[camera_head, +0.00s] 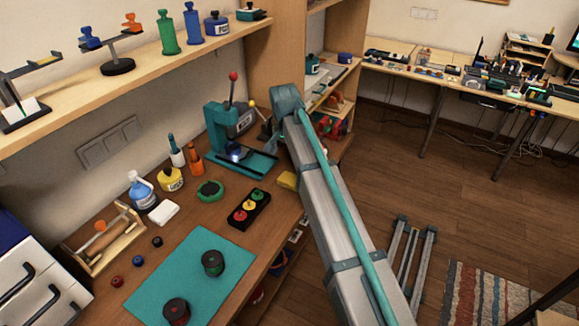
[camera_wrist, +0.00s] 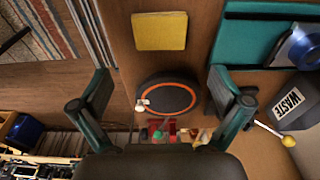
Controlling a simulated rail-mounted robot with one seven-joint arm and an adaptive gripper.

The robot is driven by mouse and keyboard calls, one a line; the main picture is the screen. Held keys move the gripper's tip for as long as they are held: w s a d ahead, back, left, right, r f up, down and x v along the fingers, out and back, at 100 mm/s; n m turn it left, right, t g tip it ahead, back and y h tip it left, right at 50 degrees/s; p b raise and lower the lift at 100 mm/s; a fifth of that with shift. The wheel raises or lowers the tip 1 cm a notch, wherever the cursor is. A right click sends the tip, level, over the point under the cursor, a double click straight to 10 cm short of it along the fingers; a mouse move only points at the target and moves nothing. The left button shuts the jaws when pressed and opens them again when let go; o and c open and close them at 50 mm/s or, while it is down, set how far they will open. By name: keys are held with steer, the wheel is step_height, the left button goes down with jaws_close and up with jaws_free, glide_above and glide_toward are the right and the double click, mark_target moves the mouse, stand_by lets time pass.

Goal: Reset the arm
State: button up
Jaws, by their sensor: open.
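My arm (camera_head: 340,215) reaches from the lower right of the head view up toward the teal press at the bench's back right corner. My gripper (camera_wrist: 160,80) shows in the wrist view with its two dark fingers wide apart and nothing between them. In the head view it is mostly hidden behind the arm's end, beside the press. A round black disc with an orange ring (camera_wrist: 167,97) lies beyond the fingers. The yellow sponge (camera_wrist: 160,30) is above it in that view, and also shows at the bench edge in the head view (camera_head: 288,181).
A waste bin (camera_wrist: 295,98) is right of the fingers. A shelf unit (camera_head: 275,50) rises behind. The teal mat (camera_head: 165,270) holds two spools. Open floor (camera_head: 400,180) lies right of the arm.

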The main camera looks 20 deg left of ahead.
steer(key=shift+r, duration=0.5)
steer(key=d+f, duration=1.1)
steer(key=d, duration=0.2)
steer(key=s+d+f+n, duration=0.1)
steer(key=s+d+f, duration=0.45)
steer(key=d, duration=0.45)
steer(key=s+d+f+g, duration=0.1)
steer(key=s+d+f, duration=0.4)
steer(key=d+f, duration=0.3)
steer(key=s+d+f+n, duration=0.1)
steer(key=s+d+f, duration=0.45)
steer(key=d, duration=0.55)
steer(key=s+f+g, duration=0.2)
steer(key=s+f, duration=0.4)
steer(key=s, duration=0.4)
steer(key=s+d+f+g, duration=0.1)
steer(key=s+f+g, duration=0.1)
steer(key=s+f, duration=0.4)
steer(key=s+d+f+g, duration=0.1)
steer(key=s+f+g, duration=0.2)
steer(key=s+f, duration=0.4)
steer(key=s, duration=0.9)
steer(key=shift+s, duration=0.15)
